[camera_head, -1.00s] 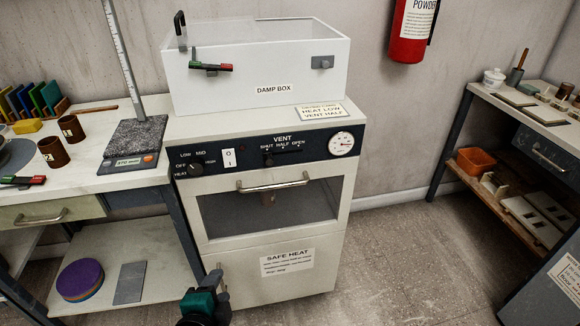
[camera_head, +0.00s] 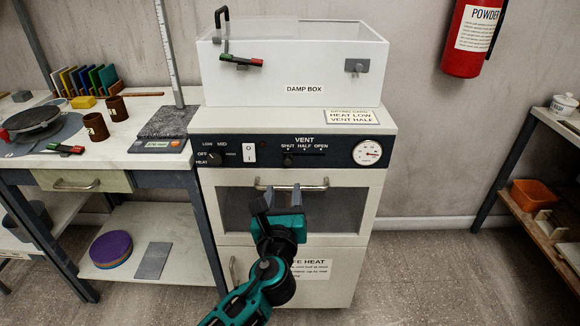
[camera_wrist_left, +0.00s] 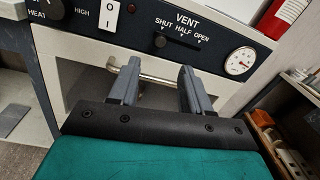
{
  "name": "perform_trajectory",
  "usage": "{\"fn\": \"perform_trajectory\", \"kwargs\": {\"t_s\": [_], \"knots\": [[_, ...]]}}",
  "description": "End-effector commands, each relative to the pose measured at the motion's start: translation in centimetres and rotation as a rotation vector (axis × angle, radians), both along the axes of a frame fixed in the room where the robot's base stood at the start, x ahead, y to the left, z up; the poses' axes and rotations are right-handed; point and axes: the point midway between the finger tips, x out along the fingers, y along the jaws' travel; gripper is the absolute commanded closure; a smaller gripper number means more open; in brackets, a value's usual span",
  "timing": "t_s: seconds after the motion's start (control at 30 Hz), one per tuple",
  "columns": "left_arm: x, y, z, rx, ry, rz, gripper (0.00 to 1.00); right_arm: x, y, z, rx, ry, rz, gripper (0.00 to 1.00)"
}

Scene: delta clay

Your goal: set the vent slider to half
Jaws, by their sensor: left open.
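The vent slider is a small dark knob (camera_head: 288,161) on the dark control panel of the cabinet, under the VENT label. It stands at the left end of its scale, by SHUT, left of the HALF mark. The slider knob also shows in the left wrist view (camera_wrist_left: 160,41), ahead of the fingertips. My left gripper (camera_head: 282,194) is open and empty, in front of the oven door and below the slider, apart from it. Its two grey fingers (camera_wrist_left: 160,70) point toward the panel in the left wrist view. My right gripper is not in view.
A horizontal door handle (camera_head: 292,184) lies just below the panel, near my fingers. A heat dial (camera_head: 214,158) and white rocker switch (camera_head: 249,153) sit left of the slider, a round gauge (camera_head: 367,152) right. A card on top reads HEAT LOW, VENT HALF (camera_head: 350,117).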

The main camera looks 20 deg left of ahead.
Motion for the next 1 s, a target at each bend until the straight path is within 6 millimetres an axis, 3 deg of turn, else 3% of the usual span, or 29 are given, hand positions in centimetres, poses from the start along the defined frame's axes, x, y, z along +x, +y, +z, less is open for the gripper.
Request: {"fn": "perform_trajectory", "kwargs": {"t_s": [0.3, 0.5, 0.97, 1.0], "knots": [[6.6, 1.5, -0.1, -0.003, -0.002, 0.000, 0.52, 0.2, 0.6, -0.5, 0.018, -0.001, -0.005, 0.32], [9.2, 2.1, -0.1, -0.003, -0.001, 0.000, 0.52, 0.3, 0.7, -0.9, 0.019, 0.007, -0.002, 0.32], [10.3, 2.3, 0.0, -0.005, 0.000, -0.001, 0.52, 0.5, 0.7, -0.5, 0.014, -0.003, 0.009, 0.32], [10.3, 2.3, 0.0, -0.005, 0.000, -0.001, 0.56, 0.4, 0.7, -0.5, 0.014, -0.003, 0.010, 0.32]]}}
